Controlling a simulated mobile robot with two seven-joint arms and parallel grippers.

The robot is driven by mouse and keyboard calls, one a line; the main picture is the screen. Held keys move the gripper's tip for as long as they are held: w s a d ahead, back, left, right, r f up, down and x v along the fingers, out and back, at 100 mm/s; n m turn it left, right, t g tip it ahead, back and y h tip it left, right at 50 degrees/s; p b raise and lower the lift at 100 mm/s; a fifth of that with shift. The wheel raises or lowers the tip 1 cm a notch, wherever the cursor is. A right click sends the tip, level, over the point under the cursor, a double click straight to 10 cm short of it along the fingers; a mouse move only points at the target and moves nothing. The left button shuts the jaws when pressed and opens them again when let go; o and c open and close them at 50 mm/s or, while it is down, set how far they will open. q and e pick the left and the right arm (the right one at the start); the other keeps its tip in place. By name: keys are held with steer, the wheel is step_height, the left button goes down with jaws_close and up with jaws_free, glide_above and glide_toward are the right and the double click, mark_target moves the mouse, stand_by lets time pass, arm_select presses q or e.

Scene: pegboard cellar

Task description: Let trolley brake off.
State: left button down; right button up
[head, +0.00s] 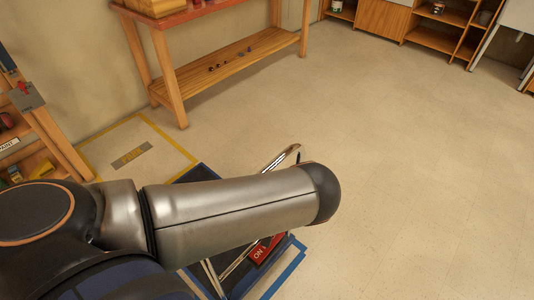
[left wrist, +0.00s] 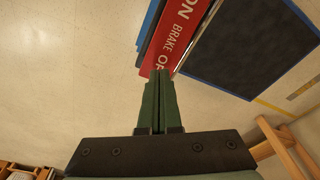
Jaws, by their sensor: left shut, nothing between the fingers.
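The trolley is partly hidden behind my left arm in the head view; its metal handle (head: 285,156) and a blue edge (head: 288,268) show. Its red brake plate (head: 265,248) shows the word ON below the arm. In the left wrist view the red plate (left wrist: 185,30) reads ON, BRAKE and part of OFF, beside the dark trolley deck (left wrist: 255,50). My left gripper (left wrist: 161,73) is shut and empty, its green fingertips at the OFF end of the plate, covering some lettering. I cannot tell whether they touch it. My right gripper is in neither view.
A wooden bench (head: 235,62) stands at the back with small items on its lower shelf. A shelf unit (head: 40,135) is at the left, beside a yellow-taped floor square (head: 160,128). Open floor (head: 420,180) lies to the right.

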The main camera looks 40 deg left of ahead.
arm_select(q)
steer(key=shift+f+b, duration=0.95)
steer(key=shift+f, duration=0.25)
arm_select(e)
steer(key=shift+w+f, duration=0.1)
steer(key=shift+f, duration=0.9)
arm_select(q)
steer(key=shift+r+p, duration=0.55)
steer(key=shift+r, duration=0.05)
step_height(320, 180, up, 4)
steer(key=p, duration=0.4)
step_height(320, 180, up, 2)
steer(key=shift+r+p, duration=0.1)
steer(key=shift+p, duration=0.95)
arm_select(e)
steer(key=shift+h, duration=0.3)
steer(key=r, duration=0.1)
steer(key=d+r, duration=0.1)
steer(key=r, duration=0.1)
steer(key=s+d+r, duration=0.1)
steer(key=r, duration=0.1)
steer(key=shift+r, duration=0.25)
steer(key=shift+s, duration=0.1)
